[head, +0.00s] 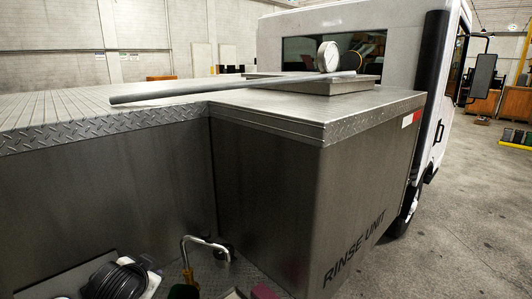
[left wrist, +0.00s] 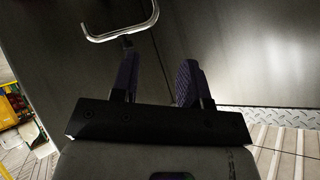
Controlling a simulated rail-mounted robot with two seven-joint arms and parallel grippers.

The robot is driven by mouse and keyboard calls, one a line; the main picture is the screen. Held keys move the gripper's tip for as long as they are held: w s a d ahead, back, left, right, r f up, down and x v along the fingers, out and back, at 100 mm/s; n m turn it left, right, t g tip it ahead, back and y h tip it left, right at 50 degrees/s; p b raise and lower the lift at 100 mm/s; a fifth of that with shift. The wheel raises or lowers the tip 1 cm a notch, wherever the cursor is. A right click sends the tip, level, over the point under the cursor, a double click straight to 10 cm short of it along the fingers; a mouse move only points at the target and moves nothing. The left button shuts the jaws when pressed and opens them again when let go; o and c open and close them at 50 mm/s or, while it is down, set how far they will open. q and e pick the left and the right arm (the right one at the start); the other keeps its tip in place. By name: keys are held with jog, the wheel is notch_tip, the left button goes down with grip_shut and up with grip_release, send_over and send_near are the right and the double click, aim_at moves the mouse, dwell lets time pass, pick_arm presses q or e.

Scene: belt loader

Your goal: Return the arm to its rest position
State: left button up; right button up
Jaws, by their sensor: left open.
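My left gripper (left wrist: 157,78) shows in the left wrist view. Its two purple-padded fingers are apart, with nothing between them. A bent metal bar (left wrist: 122,32) lies beyond the fingertips, apart from the pads as far as I can tell. Behind them is a dark flat metal panel (left wrist: 215,50). In the head view I cannot clearly make out either gripper. My right gripper is not seen.
A steel cabinet marked RINSE UNIT (head: 300,190) stands behind a white truck cab (head: 395,50). A grey pipe (head: 190,88) and round gauge (head: 328,56) sit on top. A bent metal spout (head: 205,241) and black coiled hose (head: 115,282) are below. Floor (head: 475,200) at right is open.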

pick_arm(q)
jog(key=s+d+f+n+g+h, duration=0.1)
jog(key=s+d+f+g, duration=0.1)
jog(key=s+f, duration=1)
jog(key=s+d+f+n+g, duration=0.15)
jog(key=s+f, duration=0.55)
jog(key=s, duration=0.8)
jog(key=s+d+f+g+h, duration=0.1)
jog(key=s+d+f+g, duration=0.2)
jog(key=s+f, duration=0.9)
jog(key=w+p+v, duration=0.1)
jog(key=p+v, duration=0.8)
jog(key=w+r+p+v, duration=0.1)
jog(key=w+p+v, duration=0.1)
jog(key=p+v, duration=0.7)
jog(key=shift+r, duration=0.85)
